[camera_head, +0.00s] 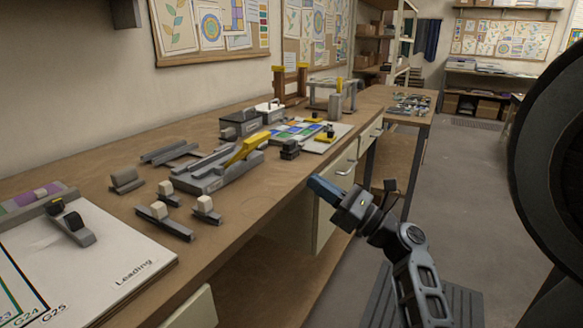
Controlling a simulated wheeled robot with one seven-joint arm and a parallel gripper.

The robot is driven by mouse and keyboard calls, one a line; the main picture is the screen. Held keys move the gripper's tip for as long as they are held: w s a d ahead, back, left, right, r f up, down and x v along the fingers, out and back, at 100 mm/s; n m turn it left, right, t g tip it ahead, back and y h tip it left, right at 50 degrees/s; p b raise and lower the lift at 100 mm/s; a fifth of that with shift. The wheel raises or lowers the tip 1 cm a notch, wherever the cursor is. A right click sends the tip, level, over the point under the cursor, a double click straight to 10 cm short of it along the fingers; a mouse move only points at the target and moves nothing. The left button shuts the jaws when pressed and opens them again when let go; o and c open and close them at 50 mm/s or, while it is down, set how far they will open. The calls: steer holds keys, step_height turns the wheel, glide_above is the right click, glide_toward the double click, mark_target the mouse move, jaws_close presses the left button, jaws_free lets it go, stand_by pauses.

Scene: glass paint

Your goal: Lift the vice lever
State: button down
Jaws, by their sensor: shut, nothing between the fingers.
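The grey vice (205,174) lies on the wooden workbench, left of the picture's middle. Its yellow lever (248,148) slopes up to the right from the vice body. My gripper (322,187) is shut with nothing in it. In the picture it is to the right of and below the lever, by the bench's front edge, and clear of the lever.
Several small grey clamps with pale knobs (204,211) stand in front of the vice. A dark clamp (290,149) stands right of the lever. Coloured glass (297,129) lies behind it. A board marked "Leading" (125,262) lies front left. The floor (470,200) at right is open.

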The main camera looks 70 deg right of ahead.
mark_target(258, 139)
steer(key=p+x, duration=0.1)
steer(key=x, duration=1.2)
steer(key=shift+w+r+p, duration=0.2)
steer(key=shift+w+p, duration=0.1)
steer(key=shift+p, duration=0.1)
steer(key=shift+r, duration=0.1)
steer(key=p, duration=0.1)
steer(key=r+p, duration=0.1)
steer(key=p, duration=0.1)
steer(key=shift+w+d+g, duration=0.1)
steer(key=shift+w+g, duration=0.1)
steer(key=shift+g, duration=0.1)
steer(key=shift+w+d+r+g+p, duration=0.25)
steer(key=shift+w+r+p, duration=0.5)
steer(key=shift+p, duration=1.8)
steer(key=shift+r, duration=0.1)
steer(key=shift+a+y, duration=0.1)
steer(key=shift+y, duration=0.2)
